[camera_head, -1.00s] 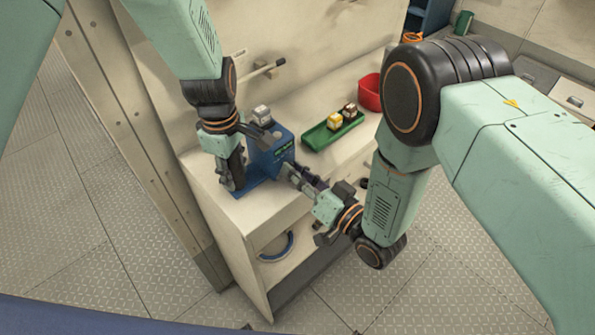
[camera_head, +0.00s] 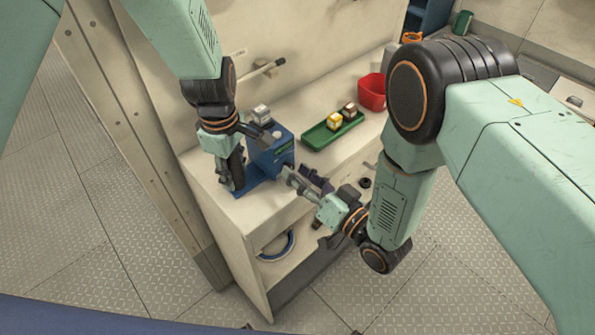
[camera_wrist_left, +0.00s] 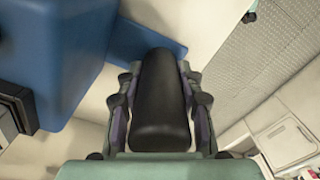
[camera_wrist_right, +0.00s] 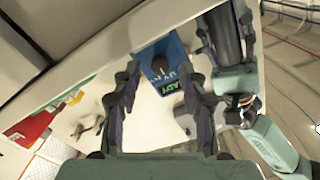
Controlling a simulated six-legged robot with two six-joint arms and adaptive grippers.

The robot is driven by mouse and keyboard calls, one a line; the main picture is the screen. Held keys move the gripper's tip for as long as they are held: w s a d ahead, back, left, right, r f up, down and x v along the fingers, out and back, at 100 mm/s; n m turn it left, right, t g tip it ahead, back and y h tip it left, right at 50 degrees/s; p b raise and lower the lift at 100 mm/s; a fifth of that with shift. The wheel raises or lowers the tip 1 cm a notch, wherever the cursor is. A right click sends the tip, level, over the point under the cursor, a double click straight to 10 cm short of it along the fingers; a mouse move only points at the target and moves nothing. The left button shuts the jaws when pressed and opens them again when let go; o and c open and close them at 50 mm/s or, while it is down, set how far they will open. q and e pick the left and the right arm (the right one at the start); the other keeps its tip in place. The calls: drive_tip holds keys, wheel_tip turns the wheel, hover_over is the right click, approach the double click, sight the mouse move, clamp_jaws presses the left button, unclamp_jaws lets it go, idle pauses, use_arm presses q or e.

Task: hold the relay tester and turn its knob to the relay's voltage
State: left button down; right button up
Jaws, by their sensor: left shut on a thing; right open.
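The blue relay tester (camera_head: 266,152) stands on the bench top, with a small grey-white block (camera_head: 262,113) on top of it. My left gripper (camera_head: 232,178) is at its left side, shut on the black handle (camera_wrist_left: 162,100). The tester's blue body (camera_wrist_left: 50,55) fills the left of the left wrist view. My right gripper (camera_head: 300,175) is open and empty, just in front of the tester's face. In the right wrist view the face (camera_wrist_right: 157,62) shows between the open fingers, with a dark knob-like part and green lettering, partly hidden and not fully readable.
A green tray (camera_head: 318,139) with a yellow block (camera_head: 334,121) and a brown block (camera_head: 349,110) lies to the right on the bench. A red bin (camera_head: 372,92) stands behind it. A blue ring (camera_head: 280,247) lies on the shelf below.

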drive_tip(key=v, duration=1)
drive_tip(key=shift+s+d, duration=0.3)
use_arm(q)
drive_tip(key=c, duration=0.8)
unclamp_jaws()
